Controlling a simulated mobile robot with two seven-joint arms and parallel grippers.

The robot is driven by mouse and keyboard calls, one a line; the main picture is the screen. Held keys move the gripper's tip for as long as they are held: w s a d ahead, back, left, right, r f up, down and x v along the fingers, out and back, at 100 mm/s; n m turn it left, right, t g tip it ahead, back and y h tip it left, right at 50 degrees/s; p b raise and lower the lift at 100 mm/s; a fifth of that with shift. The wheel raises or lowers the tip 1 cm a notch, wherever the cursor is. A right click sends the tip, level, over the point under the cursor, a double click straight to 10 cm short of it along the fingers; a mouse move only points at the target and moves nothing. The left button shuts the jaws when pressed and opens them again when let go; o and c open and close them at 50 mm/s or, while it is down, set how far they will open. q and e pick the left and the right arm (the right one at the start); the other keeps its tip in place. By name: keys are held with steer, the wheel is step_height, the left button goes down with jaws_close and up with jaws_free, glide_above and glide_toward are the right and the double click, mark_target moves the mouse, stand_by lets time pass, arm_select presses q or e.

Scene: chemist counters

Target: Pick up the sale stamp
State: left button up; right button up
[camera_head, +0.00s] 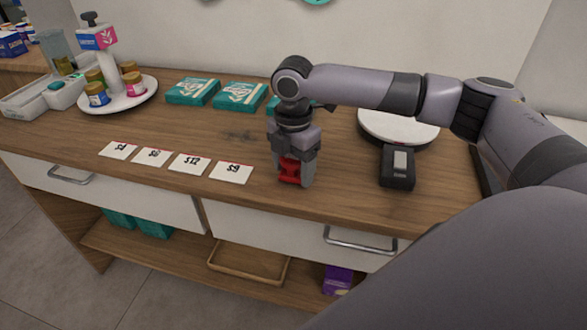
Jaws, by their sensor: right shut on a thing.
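A small red object, which looks like the sale stamp (290,170), is at the counter's front part, right of the price cards. My right gripper (293,176) points straight down and is shut on it, with a finger at each side. The fingers hide part of the stamp. I cannot tell whether the stamp touches the counter or is slightly above it. My left gripper is not in view.
The wooden counter (225,140) holds several price cards (190,164), teal boxes (240,95), a round jar stand (130,97), a black device (397,167) and a round white plate (415,130). Drawers (290,236) lie below the front edge.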

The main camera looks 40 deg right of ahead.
mark_target(293, 157)
step_height(293, 157, up, 19)
steer(key=p, duration=0.1)
steer(key=o, duration=0.4)
steer(key=c, duration=0.3)
steer(key=shift+o, duration=0.5)
steer(key=shift+a, duration=0.1)
